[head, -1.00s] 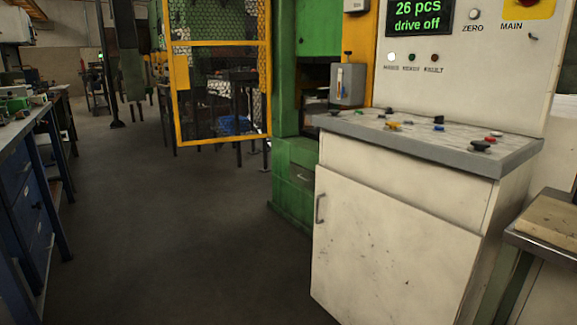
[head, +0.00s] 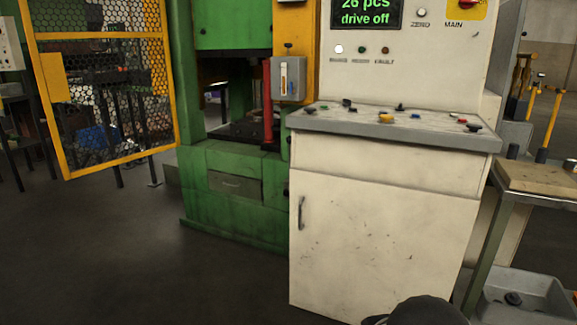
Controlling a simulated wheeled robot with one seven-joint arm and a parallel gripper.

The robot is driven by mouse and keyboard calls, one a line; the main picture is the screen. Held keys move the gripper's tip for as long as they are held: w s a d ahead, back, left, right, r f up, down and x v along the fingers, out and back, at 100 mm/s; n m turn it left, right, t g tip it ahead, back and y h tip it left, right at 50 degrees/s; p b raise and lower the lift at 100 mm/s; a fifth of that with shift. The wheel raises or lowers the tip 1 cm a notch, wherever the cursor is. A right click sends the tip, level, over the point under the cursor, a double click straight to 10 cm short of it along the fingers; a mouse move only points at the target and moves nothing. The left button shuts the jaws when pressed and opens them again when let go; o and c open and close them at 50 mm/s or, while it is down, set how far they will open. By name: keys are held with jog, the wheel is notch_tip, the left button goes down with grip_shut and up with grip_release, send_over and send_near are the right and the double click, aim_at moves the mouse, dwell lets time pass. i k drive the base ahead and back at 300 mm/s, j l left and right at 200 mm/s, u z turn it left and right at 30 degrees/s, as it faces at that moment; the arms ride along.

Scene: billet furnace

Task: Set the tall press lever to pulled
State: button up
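The green press (head: 232,160) stands left of centre behind the white control cabinet (head: 385,225). A grey box (head: 287,79) with a slotted pale face is on its yellow column. A red upright bar (head: 267,112) shows beside the press opening. My gripper is not in view.
The sloped panel (head: 340,120) carries several small coloured knobs. The display (head: 366,14) reads "26 pcs drive off". A yellow mesh gate (head: 60,110) stands open at left. A wood-topped bench (head: 540,180) and a grey bin (head: 525,295) are at right. Floor at lower left is clear.

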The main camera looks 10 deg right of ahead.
aim_at(288, 139)
jog(key=i+j, duration=0.25)
jog(key=i, duration=0.2)
jog(key=i+j, duration=0.25)
jog(key=i, duration=0.25)
jog(key=i+j, duration=0.2)
jog(key=i, duration=0.25)
jog(key=i+j, duration=0.25)
jog(key=i, duration=0.25)
jog(key=i+j, duration=0.25)
jog(key=i, duration=0.2)
jog(key=i+j, duration=0.25)
jog(key=i, duration=0.25)
jog(key=u, duration=0.05)
